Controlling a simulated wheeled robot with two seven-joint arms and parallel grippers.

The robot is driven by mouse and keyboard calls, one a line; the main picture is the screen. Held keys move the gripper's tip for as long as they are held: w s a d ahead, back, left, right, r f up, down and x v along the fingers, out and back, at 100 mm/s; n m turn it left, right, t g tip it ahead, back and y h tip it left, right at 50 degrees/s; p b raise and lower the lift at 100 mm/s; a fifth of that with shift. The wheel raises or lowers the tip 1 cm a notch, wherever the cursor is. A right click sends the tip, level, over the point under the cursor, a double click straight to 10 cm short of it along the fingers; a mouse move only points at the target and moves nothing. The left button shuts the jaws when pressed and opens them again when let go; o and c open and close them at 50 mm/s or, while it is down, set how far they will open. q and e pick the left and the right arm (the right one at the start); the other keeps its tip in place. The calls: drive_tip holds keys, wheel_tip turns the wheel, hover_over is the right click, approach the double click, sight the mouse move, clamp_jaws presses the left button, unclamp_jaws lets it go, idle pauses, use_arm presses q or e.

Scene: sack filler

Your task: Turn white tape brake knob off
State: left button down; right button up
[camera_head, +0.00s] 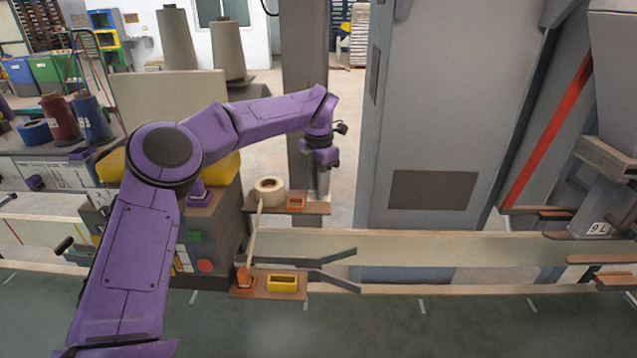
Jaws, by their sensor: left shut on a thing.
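My left arm comes in from the left, and its purple gripper (321,186) points down in front of the grey column, just right of the white tape roll (269,185). The roll lies on a small brown shelf (316,209), with the tape strip (254,235) running down from it. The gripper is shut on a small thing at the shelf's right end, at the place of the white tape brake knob. The knob itself is hidden by the fingers and too small to make out. My right gripper is not in view.
Below are a yellow holder (282,283) and dark guide rails (335,257). A grey cabinet (440,120) stands close on the right. Thread cones (228,50) stand behind my arm.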

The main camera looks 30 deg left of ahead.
use_arm(q)
drive_tip(key=shift+s+d+f, duration=0.1)
drive_tip(key=shift+f, duration=0.2)
drive_tip(key=c, duration=0.9)
unclamp_jaws()
wheel_tip(320, 180, up, 11)
drive_tip(key=shift+f+p, duration=0.15)
drive_tip(key=shift+p, duration=0.15)
drive_tip(key=shift+w, duration=0.2)
